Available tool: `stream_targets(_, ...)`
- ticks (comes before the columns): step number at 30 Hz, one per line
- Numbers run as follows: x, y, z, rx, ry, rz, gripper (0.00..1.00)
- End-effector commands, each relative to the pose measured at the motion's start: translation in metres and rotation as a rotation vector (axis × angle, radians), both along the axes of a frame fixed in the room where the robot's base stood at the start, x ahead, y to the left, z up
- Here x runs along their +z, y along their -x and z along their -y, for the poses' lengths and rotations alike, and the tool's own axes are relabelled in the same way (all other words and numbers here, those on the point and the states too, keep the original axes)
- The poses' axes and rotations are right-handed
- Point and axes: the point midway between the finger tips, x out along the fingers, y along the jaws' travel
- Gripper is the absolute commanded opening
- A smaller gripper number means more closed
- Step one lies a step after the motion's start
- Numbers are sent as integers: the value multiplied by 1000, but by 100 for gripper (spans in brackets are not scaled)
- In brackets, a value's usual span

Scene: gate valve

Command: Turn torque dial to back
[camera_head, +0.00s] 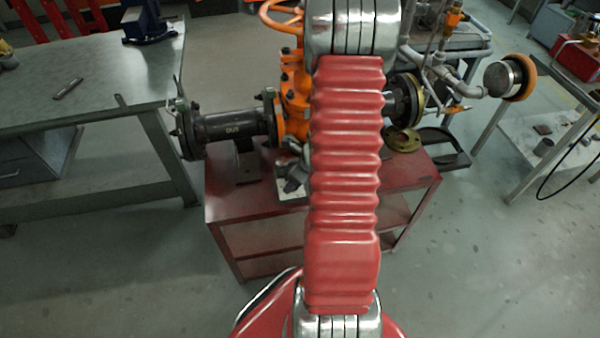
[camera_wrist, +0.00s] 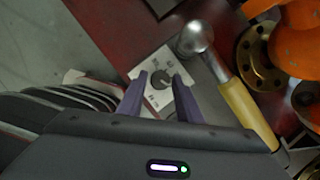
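The torque dial (camera_wrist: 160,79) is a small dark round knob on a pale plate (camera_wrist: 148,68) with small dark markings too small to read. In the wrist view my gripper (camera_wrist: 160,75) has its two purple fingers apart, one on each side of the dial. The fingertips look level with the knob in the picture; I cannot tell whether they touch it or how far above it they are. Part of the plate is hidden by the fingers. In the head view my red arm covers much of the middle, and the dial cannot be made out there.
A hammer with a wooden handle (camera_wrist: 246,108) lies right of the dial. The orange valve (camera_head: 293,100) and dark pipe (camera_head: 230,126) stand on the red cart (camera_head: 235,200). A brass flange (camera_head: 403,139) lies at its right. A grey workbench (camera_head: 90,80) is at left.

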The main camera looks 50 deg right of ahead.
Motion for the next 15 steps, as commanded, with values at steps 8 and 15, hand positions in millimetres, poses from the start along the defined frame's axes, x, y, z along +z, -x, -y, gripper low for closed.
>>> stream_targets(8,24,9,2,1,2,1,32)
stream_targets(15,50,20,4,1,3,2,32)
